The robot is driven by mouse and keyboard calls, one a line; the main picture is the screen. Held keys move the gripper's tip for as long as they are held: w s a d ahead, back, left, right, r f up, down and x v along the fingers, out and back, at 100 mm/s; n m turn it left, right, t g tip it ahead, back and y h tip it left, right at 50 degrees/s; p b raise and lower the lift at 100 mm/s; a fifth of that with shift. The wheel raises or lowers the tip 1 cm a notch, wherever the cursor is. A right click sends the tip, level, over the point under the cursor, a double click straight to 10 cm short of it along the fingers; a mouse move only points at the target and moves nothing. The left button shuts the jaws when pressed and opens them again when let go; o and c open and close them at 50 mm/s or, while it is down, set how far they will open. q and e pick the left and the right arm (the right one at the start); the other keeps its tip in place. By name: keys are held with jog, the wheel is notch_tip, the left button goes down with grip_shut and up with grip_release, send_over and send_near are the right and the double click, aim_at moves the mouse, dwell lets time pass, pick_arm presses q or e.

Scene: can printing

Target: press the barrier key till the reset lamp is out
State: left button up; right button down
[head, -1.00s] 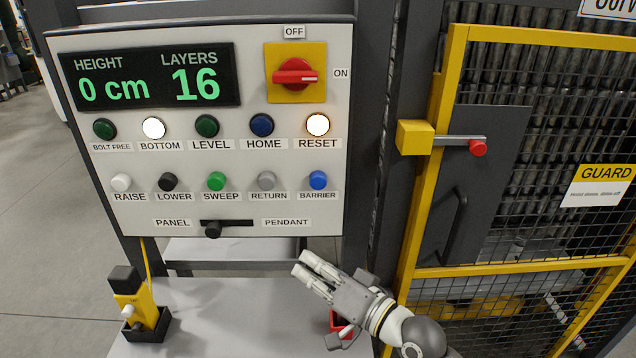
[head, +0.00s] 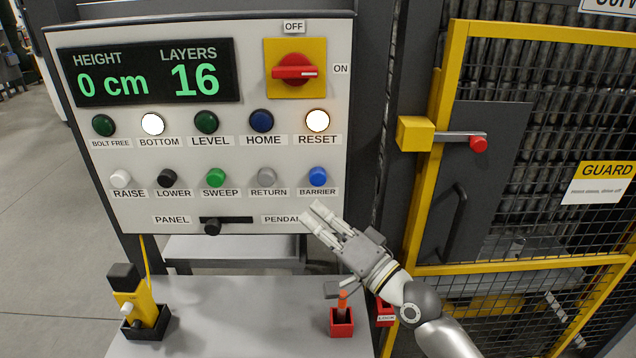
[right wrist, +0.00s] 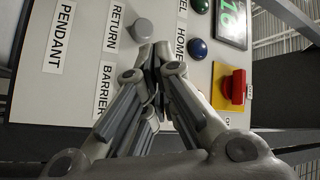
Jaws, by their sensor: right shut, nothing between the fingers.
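The blue barrier key (head: 317,177) is at the right end of the panel's lower row, above its BARRIER label. The reset lamp (head: 317,121) above it is lit white. My right gripper (head: 313,215) is shut and empty, in front of the panel's lower right corner, below the barrier key in the head view. It covers part of the PENDANT label. In the right wrist view the shut fingers (right wrist: 158,58) point at the panel beside the BARRIER label, and the barrier key is hidden behind them. I cannot tell any contact. My left gripper is not in view.
The panel (head: 240,150) also has the lit bottom lamp (head: 153,125) and a red switch (head: 295,72) turned to ON. A yellow guard door (head: 455,150) stands to the right. Below, a grey table (head: 240,320) holds a yellow pendant (head: 135,300) and a red holder (head: 342,322).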

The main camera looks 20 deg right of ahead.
aim_at(318, 177)
jog(key=w+d+b, duration=0.1)
jog(key=w+b, duration=0.1)
jog(key=w, duration=0.4)
jog(key=shift+w+d+b, duration=0.25)
jog(key=shift+d+b, duration=0.15)
dwell(1.1)
jog(key=shift+w+d, duration=0.1)
jog(key=shift+w, duration=0.3)
jog(key=shift+w+d+b, duration=0.3)
jog(key=shift+w+b, duration=0.55)
jog(key=shift+b, duration=0.05)
dwell(0.9)
jog(key=shift+r, duration=0.1)
jog(key=shift+s+a+p, duration=0.2)
jog(key=shift+s+p, duration=0.25)
jog(key=shift+s, duration=0.2)
jog(key=shift+s+a+p, duration=0.15)
jog(key=shift+s+p, duration=0.25)
jog(key=shift+s, duration=0.2)
